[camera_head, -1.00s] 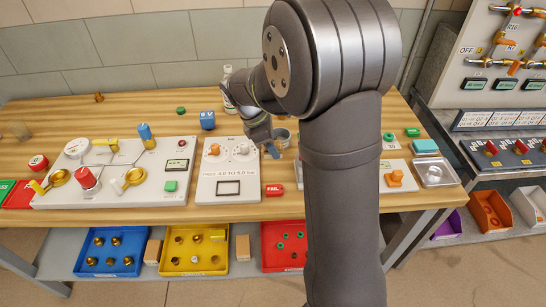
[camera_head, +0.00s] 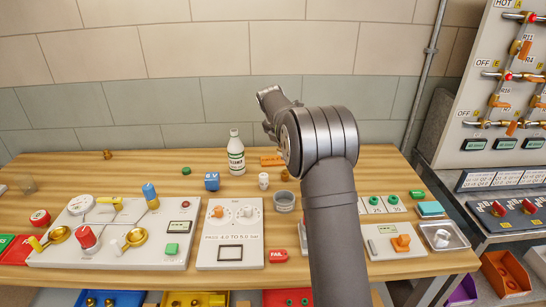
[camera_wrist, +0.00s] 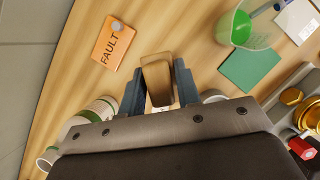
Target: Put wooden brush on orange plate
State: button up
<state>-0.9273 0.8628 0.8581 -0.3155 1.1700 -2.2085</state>
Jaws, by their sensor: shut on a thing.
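My gripper (camera_wrist: 158,92) is shut on a brown wooden piece, which I take to be the wooden brush (camera_wrist: 157,78); only its blocky end shows between the fingers. The orange plate (camera_wrist: 113,42), marked FAULT and with a small grey knob, lies flat on the table in the wrist view, above and left of the brush and apart from it. In the head view the orange plate (camera_head: 272,160) lies at the back of the table, right of the white bottle (camera_head: 236,152). My wrist is raised above the back of the table there; the fingertips and brush cannot be made out.
A jug with green liquid (camera_wrist: 241,26) and a green pad (camera_wrist: 250,68) lie right of the brush in the wrist view. A grey cup (camera_head: 284,201), a small white jar (camera_head: 263,181) and a blue cube (camera_head: 212,181) stand nearby. Panels with valves fill the table front.

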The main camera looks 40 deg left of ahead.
jog(key=w+a+n+y, duration=0.1)
jog(key=w+a+n, duration=0.15)
jog(key=w, duration=0.45)
jog(key=n, duration=0.1)
send_over(267, 158)
jog(key=s, duration=0.1)
jog(key=shift+g, duration=0.3)
jog(key=f, duration=0.6)
jog(key=shift+s+d+f, duration=0.1)
jog(key=shift+d+f, duration=0.1)
jog(key=shift+f, duration=2.05)
jog(key=shift+f, duration=0.1)
jog(key=o, duration=1)
jog(key=v, duration=1.2)
jog(key=shift+s+d, duration=0.1)
jog(key=shift+d, duration=0.05)
